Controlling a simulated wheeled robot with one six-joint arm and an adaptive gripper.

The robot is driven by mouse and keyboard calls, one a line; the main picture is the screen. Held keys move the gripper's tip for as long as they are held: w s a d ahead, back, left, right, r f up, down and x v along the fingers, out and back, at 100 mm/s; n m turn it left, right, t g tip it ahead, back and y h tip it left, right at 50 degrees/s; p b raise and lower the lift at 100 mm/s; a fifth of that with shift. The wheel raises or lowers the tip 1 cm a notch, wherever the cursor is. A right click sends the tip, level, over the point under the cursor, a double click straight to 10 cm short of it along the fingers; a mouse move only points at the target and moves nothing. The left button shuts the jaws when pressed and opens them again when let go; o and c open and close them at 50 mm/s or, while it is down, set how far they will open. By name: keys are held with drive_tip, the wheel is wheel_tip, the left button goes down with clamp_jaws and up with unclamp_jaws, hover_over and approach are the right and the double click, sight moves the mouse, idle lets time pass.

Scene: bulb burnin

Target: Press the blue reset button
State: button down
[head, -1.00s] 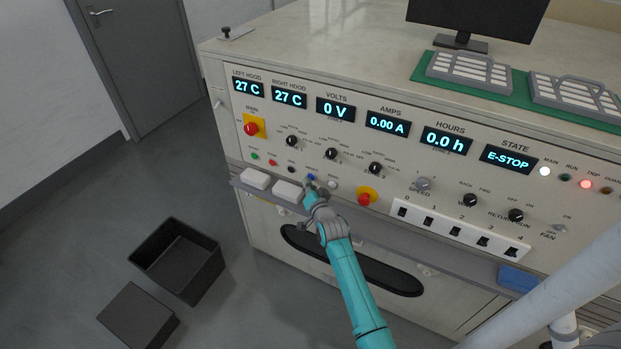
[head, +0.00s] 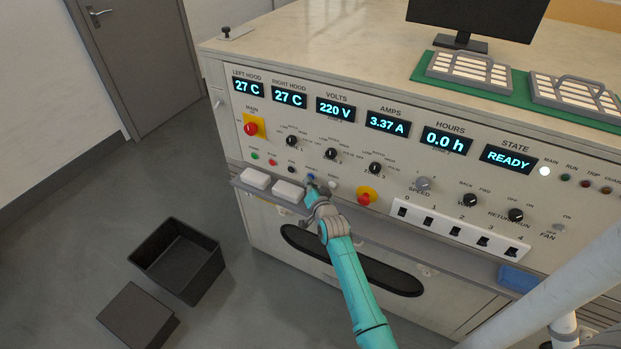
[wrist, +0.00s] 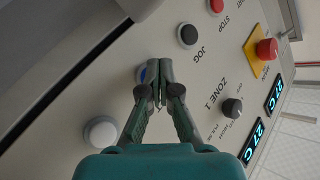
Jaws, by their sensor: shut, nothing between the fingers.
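The blue reset button (head: 311,177) is on the lower row of the panel in the head view. In the wrist view the blue button (wrist: 142,73) shows partly, its right side hidden behind my fingertips. My gripper (head: 313,188) is shut and empty, with its fingertips at the button in the head view. In the wrist view my gripper (wrist: 159,64) has its fingertips together, overlapping the button's edge. I cannot tell whether they touch it. The state display (head: 508,158) reads READY, the volts display (head: 336,109) 220 V and the amps display (head: 388,124) 3.37 A.
A black button (wrist: 188,35) and a white button (wrist: 100,132) flank the blue one in the wrist view. A red emergency knob (head: 364,198) sits to the right. A grey ledge (head: 370,238) with white blocks (head: 289,190) runs below the panel.

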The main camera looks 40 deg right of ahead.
drive_tip(key=shift+a, duration=0.1)
drive_tip(key=shift+s+a, duration=0.3)
drive_tip(key=shift+a, duration=0.35)
drive_tip(key=shift+s+a, duration=0.3)
drive_tip(key=shift+a, duration=0.5)
drive_tip(key=shift+s+a, duration=0.25)
drive_tip(key=shift+a, duration=0.5)
drive_tip(key=shift+s+a, duration=0.3)
drive_tip(key=shift+a, duration=0.5)
